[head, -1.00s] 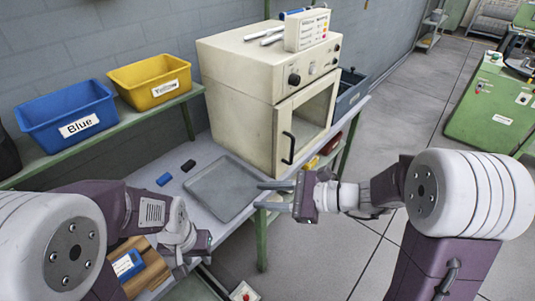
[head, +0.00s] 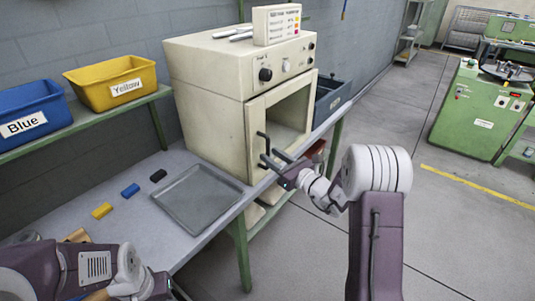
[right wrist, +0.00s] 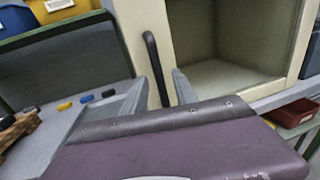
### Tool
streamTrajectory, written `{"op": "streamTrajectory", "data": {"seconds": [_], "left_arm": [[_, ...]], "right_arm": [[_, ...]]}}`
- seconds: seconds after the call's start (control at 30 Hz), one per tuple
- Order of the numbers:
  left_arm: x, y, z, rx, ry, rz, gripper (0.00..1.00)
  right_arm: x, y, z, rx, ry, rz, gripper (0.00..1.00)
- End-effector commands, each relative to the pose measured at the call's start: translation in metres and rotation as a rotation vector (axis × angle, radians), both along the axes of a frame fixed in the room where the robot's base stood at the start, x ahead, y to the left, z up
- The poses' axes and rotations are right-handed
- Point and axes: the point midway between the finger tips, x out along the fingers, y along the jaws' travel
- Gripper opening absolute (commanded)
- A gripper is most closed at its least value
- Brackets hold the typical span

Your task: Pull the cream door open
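The cream door (head: 247,117) is the framed front of the cream oven (head: 205,105) and looks shut in the head view; its pale interior shows through the large opening or window. The black upright handle (head: 260,144) is on the door's left side. My right gripper (head: 275,160) is open at the handle. In the right wrist view, the handle (right wrist: 153,62) stands between the two spread fingertips of my right gripper (right wrist: 160,88); contact cannot be told. My left gripper (head: 172,288) is at the bottom left, cut off by the frame edge, and its fingers are unclear.
A grey tray (head: 197,197) lies on the table before the oven. Yellow (head: 102,210), blue (head: 130,190) and black (head: 158,175) small blocks lie left of it. Blue (head: 30,112) and yellow (head: 113,82) bins stand on a shelf.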

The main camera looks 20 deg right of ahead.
Motion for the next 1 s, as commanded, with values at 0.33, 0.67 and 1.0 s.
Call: {"op": "streamTrajectory", "data": {"seconds": [0.33,0.67,1.0], "left_arm": [[0.000,0.000,0.001,0.000,0.000,0.000,0.36],[0.000,0.000,0.001,0.000,0.000,0.000,0.36],[0.000,0.000,0.001,0.000,0.000,0.000,0.36]], "right_arm": [[0.023,0.011,0.000,0.001,0.000,-0.001,0.34],[0.022,0.011,0.000,0.001,0.000,0.000,0.00],[0.022,0.011,0.000,0.000,0.001,0.000,0.00]]}}
